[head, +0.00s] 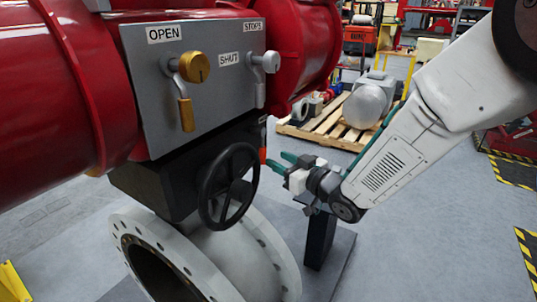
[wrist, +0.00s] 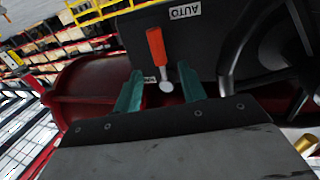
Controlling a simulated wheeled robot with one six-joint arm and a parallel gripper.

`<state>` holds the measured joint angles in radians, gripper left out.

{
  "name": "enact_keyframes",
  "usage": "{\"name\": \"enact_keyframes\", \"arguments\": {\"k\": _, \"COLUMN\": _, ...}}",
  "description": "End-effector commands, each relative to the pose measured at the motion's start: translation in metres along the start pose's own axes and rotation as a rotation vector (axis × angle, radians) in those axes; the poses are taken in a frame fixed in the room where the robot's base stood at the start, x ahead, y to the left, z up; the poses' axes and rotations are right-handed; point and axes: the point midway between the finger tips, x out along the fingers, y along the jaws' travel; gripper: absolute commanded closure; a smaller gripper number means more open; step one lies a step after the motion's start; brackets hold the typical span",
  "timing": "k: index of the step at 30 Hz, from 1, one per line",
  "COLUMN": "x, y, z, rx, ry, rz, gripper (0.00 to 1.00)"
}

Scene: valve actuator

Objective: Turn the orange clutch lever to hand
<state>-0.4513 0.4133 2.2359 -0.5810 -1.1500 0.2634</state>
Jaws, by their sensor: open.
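The orange clutch lever (wrist: 156,45) shows in the wrist view on the dark gearbox side, with its orange grip toward the top of the picture and a pale rod down to a round silver end. An AUTO label (wrist: 185,11) lies just beyond its grip. In the head view only a small orange piece of the lever (head: 263,155) shows at the gearbox edge. My gripper (head: 276,158) is open, its teal fingers just right of the lever. In the wrist view the open fingers (wrist: 162,82) flank the lever's silver end; I cannot tell any contact.
A black handwheel (head: 228,186) stands left of my gripper, close by. Above is a grey panel (head: 205,115) with OPEN and SHUT labels and a brass lever (head: 187,105). A pale flanged pipe (head: 235,265) lies below. A pallet (head: 335,125) stands on the floor behind.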

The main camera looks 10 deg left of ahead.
Motion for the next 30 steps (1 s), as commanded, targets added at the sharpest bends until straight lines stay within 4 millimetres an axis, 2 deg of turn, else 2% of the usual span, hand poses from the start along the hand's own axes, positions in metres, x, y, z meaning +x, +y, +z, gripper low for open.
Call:
{"name": "enact_keyframes", "arguments": {"k": 3, "x": 0.021, "y": 0.000, "z": 0.000, "rx": -0.001, "ry": 0.000, "rz": -0.002, "gripper": 0.59}}
{"name": "enact_keyframes", "arguments": {"k": 9, "x": 0.045, "y": 0.000, "z": 0.000, "rx": -0.001, "ry": -0.001, "rz": 0.001, "gripper": 0.59}}
{"name": "enact_keyframes", "arguments": {"k": 20, "x": 0.052, "y": 0.001, "z": -0.001, "rx": -0.001, "ry": -0.001, "rz": 0.002, "gripper": 0.59}}
{"name": "enact_keyframes", "arguments": {"k": 23, "x": 0.052, "y": 0.001, "z": -0.001, "rx": -0.001, "ry": -0.001, "rz": 0.002, "gripper": 0.84}}
{"name": "enact_keyframes", "arguments": {"k": 24, "x": 0.052, "y": 0.001, "z": -0.001, "rx": -0.001, "ry": -0.001, "rz": 0.002, "gripper": 0.95}}
{"name": "enact_keyframes", "arguments": {"k": 25, "x": 0.052, "y": 0.001, "z": -0.001, "rx": -0.001, "ry": -0.001, "rz": 0.002, "gripper": 1.00}}
{"name": "enact_keyframes", "arguments": {"k": 30, "x": 0.053, "y": 0.000, "z": 0.000, "rx": -0.003, "ry": 0.000, "rz": 0.000, "gripper": 1.00}}
